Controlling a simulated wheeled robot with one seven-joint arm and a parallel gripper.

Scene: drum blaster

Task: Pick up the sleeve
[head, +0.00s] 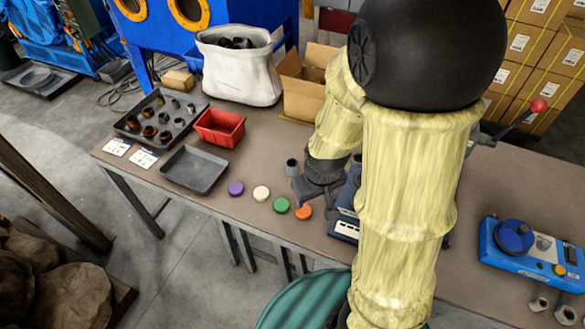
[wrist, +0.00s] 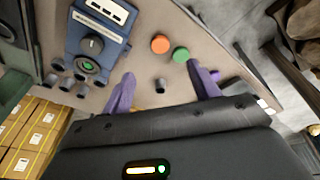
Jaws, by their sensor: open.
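A small dark grey sleeve (wrist: 160,87) stands alone on the table. In the wrist view it lies between the two fingers of my gripper (wrist: 165,84), apart from both. A grey cylinder (head: 292,167), probably this sleeve, shows beside my gripper (head: 308,192) in the head view. My gripper is open and empty, with its fingers pointing along the wrist view. How far the fingertips are above the sleeve I cannot tell. My arm hides part of the table to the right.
A blue device with a knob (wrist: 95,40) stands close by, with several grey cylinders (wrist: 66,84) near it. Purple, white, green (head: 281,205) and orange (head: 304,212) discs line the front. A dark empty tray (head: 195,170), red bin (head: 219,128) and parts tray (head: 128,124) lie left.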

